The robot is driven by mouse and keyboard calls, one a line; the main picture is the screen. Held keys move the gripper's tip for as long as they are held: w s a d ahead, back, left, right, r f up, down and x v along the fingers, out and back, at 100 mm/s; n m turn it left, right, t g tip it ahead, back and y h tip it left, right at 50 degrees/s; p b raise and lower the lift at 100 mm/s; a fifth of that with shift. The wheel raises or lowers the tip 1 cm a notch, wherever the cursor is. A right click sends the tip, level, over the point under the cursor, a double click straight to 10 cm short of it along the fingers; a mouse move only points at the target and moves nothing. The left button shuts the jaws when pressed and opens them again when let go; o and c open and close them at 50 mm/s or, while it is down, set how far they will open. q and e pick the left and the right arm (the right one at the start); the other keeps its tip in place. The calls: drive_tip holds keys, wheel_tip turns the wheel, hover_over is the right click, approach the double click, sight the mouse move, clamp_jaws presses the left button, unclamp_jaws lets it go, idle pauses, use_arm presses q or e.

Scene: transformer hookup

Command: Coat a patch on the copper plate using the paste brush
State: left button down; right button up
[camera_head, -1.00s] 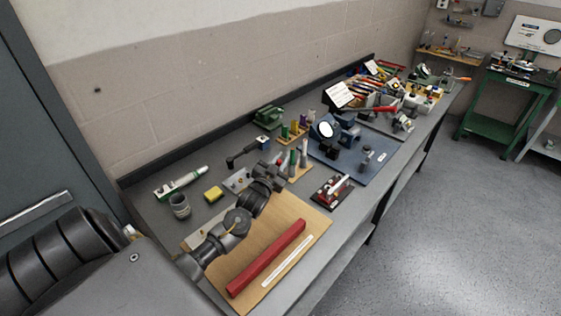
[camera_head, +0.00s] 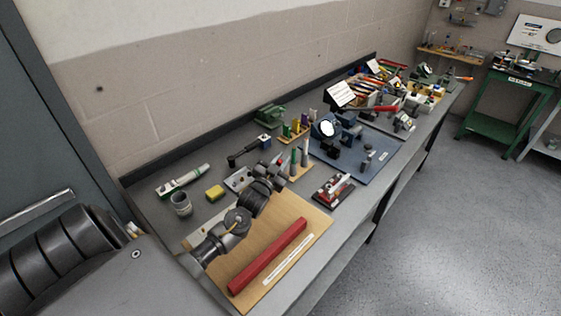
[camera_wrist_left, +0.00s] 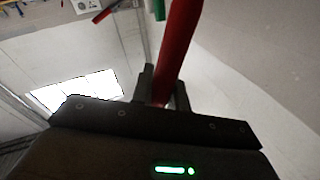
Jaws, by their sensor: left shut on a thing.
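My left gripper (camera_head: 282,170) is over the bench beside a wooden rack (camera_head: 301,175) of upright tools with green and grey handles. In the left wrist view the gripper (camera_wrist_left: 164,92) is shut on a red handle (camera_wrist_left: 178,45), which stretches away from between the fingers. It may be the paste brush; its tip cannot be made out. A green handle (camera_wrist_left: 158,9) shows close behind it. A small pale metal plate (camera_head: 237,180) lies left of the gripper, partly hidden by my arm. I cannot pick out a copper-coloured plate. My right gripper is not in view.
A wooden board (camera_head: 300,222) with a red bar (camera_head: 268,257) lies in front. A grey cup (camera_head: 181,204), a yellow block (camera_head: 215,192) and a white-green tool (camera_head: 184,180) stand left.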

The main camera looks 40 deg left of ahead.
use_arm(q)
drive_tip(key=shift+s+p, duration=0.35)
idle(0.6)
drive_tip(key=shift+w, duration=0.15)
drive_tip(key=shift+w, duration=0.7)
drive_tip(key=shift+s, duration=0.15)
